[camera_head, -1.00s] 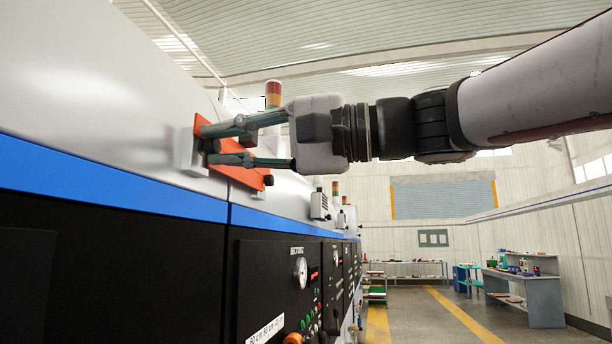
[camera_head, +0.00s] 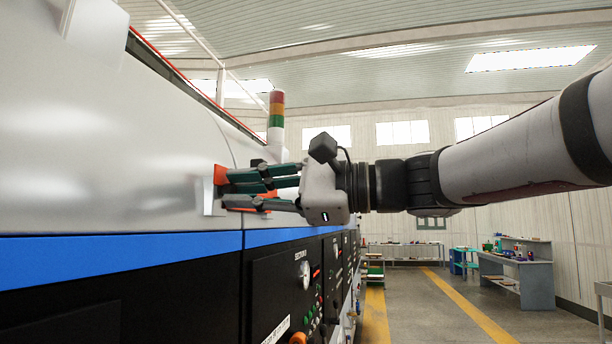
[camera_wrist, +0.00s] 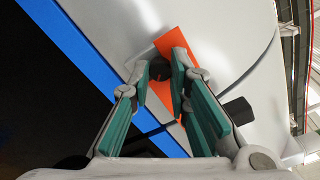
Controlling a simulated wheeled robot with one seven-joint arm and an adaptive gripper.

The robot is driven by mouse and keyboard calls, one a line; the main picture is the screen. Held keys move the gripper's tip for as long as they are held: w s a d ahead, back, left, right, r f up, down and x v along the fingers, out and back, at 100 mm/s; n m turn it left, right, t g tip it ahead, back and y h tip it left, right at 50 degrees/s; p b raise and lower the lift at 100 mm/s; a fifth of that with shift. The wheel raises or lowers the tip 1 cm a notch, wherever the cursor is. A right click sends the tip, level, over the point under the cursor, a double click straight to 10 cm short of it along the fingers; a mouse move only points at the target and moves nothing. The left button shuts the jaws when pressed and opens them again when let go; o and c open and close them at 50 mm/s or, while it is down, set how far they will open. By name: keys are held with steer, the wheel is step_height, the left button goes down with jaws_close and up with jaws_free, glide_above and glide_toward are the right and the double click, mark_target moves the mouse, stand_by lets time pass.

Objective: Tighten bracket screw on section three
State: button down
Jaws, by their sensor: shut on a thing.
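The bracket is an orange plate (camera_wrist: 173,42) on the grey-white machine wall, with a pale grey piece beside it. In the head view the orange plate (camera_head: 220,174) shows mostly behind my fingers. The bracket screw (camera_wrist: 160,70) is a dark round head on the orange plate. My gripper (camera_wrist: 161,71) has its green-padded fingers shut on the screw, one fingertip at each side. In the head view my gripper (camera_head: 224,188) reaches left to the wall, and the screw is hidden there.
A blue stripe (camera_head: 110,258) runs along the machine under the bracket. Below it is a black control panel (camera_head: 285,290) with a gauge and knobs. A signal tower (camera_head: 276,115) stands behind my gripper. The floor aisle to the right is clear up to the workbench (camera_head: 518,275).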

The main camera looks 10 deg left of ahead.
steer(key=shift+m+p, duration=0.4)
steer(key=shift+m, duration=0.2)
steer(key=c, duration=1.5)
jaws_free()
steer(key=d, duration=0.8)
steer(key=s+d, duration=0.1)
steer(key=d, duration=0.3)
steer(key=shift+f, duration=0.15)
